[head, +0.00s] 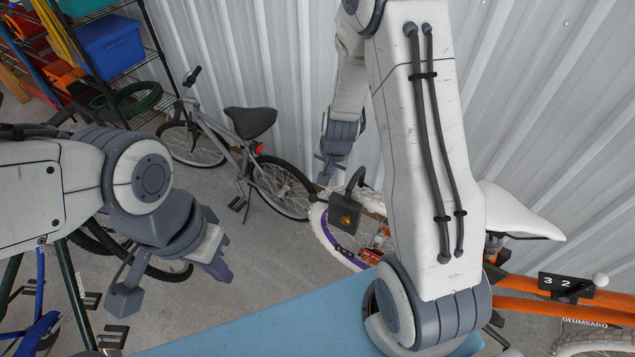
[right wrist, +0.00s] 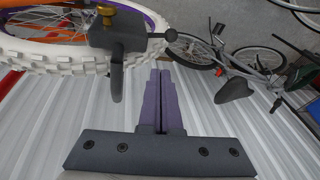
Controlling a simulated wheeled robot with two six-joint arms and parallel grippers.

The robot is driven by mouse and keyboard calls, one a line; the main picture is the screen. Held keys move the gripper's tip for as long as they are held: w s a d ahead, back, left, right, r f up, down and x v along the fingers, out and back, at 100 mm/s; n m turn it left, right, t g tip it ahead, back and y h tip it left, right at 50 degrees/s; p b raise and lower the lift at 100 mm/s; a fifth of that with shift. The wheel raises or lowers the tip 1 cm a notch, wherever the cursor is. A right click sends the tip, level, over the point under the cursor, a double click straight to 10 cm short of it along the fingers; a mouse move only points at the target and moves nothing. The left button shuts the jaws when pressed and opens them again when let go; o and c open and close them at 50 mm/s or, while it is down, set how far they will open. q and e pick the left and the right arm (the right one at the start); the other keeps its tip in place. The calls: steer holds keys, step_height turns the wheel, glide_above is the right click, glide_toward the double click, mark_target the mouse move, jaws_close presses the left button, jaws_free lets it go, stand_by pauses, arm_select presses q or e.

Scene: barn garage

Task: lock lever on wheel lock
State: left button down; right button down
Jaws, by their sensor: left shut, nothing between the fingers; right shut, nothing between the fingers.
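The wheel lock (head: 345,213) is a dark block with a brass knob, on the white-tyred, purple-rimmed wheel (head: 347,247). A curved dark bar rises from its top, and a short rod with a round end points left; I cannot tell which is the lever. In the right wrist view the lock (right wrist: 118,36) is at the top, left of centre, its bar hanging down. My left gripper (head: 216,266) is shut and empty, far left of the lock.
A grey bicycle (head: 235,135) leans by the corrugated wall (head: 270,60). An orange bicycle (head: 545,306) with a white saddle stands at right. A blue surface (head: 270,325) lies in front. A shelf with a blue bin (head: 108,44) is at upper left.

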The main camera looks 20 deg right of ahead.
steer(key=b, duration=0.4)
glide_toward(316, 197)
steer(key=d, duration=0.2)
steer(key=shift+d, duration=0.25)
steer(key=f, duration=0.1)
steer(key=w+a+f+p, duration=0.1)
steer(key=f, duration=0.1)
steer(key=w+f+p, duration=0.1)
steer(key=f, duration=0.1)
steer(key=shift+a+f, duration=0.1)
steer(key=shift+a, duration=0.1)
steer(key=shift+a+f, duration=0.2)
steer(key=shift+f, duration=0.2)
steer(key=shift+w+a+f+b, duration=0.1)
steer(key=shift+w+f+b, duration=0.05)
steer(key=shift+f+b, duration=0.35)
steer(key=shift+w+a+f+b, duration=0.15)
steer(key=shift+f+b, duration=0.15)
steer(key=shift+b, duration=0.25)
steer(key=shift+s+r, duration=0.1)
